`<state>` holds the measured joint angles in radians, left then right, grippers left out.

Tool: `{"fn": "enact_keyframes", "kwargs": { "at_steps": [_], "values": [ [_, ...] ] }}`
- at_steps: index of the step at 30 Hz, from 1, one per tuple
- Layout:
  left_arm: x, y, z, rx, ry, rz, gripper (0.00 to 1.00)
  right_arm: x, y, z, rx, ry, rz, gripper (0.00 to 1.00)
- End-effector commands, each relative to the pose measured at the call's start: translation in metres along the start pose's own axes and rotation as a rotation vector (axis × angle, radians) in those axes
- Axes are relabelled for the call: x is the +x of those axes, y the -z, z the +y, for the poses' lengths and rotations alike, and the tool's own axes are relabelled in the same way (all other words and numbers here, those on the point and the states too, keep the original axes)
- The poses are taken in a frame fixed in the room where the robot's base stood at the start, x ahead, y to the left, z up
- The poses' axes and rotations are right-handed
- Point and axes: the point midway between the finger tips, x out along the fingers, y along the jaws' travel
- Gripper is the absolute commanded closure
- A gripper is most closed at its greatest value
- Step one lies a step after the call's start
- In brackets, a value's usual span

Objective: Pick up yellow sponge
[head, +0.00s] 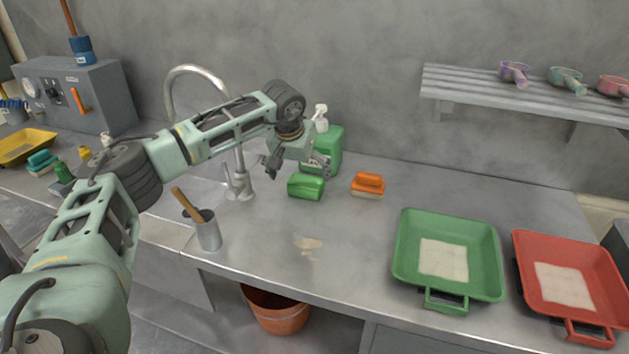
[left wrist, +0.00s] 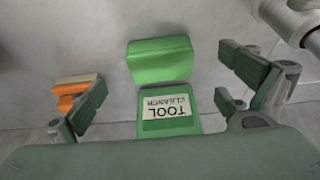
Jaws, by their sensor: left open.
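I cannot make out a sponge that is clearly yellow. A green block (head: 305,186) lies on the counter in front of the green tool cleaner bottle (head: 331,146). An orange block with a pale underside (head: 368,183) lies to its right. In the left wrist view, the green block (left wrist: 160,61) shows between and beyond the open fingers of the left gripper (left wrist: 161,96). The orange block (left wrist: 73,93) is beside the left-hand finger there. My right gripper is not in view.
A faucet (head: 240,180) stands left of the green block. A metal cup with a wooden handle (head: 208,234) stands near the counter's front. Green (head: 404,244) and red (head: 524,268) trays lie at right. A yellow tray (head: 22,147) is far left.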

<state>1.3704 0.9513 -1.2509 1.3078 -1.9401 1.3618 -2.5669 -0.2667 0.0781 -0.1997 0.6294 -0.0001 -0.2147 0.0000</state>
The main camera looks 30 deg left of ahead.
Motion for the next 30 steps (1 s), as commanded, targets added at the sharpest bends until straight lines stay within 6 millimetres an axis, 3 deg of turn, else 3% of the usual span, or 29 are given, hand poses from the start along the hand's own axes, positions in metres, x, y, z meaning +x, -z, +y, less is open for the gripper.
{"fn": "enact_keyframes", "kwargs": {
  "at_steps": [9,11,16,21,24,30],
  "values": [
    [0.038,0.0,0.001,-0.001,-0.002,-0.004,0.04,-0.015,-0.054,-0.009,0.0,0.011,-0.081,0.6],
    [0.048,0.001,0.001,0.0,-0.003,-0.004,0.04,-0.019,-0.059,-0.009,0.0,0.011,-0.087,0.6],
    [0.069,0.001,0.001,-0.002,-0.005,-0.001,0.04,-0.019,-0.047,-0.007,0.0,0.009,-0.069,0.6],
    [0.072,0.001,0.001,-0.001,-0.005,0.0,0.04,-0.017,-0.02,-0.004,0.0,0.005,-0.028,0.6],
    [0.072,0.001,0.001,-0.001,-0.005,0.0,0.04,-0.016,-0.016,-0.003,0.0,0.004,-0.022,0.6],
    [0.072,0.001,0.001,-0.001,-0.006,0.0,0.21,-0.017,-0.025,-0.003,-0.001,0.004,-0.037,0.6]
  ]
}}
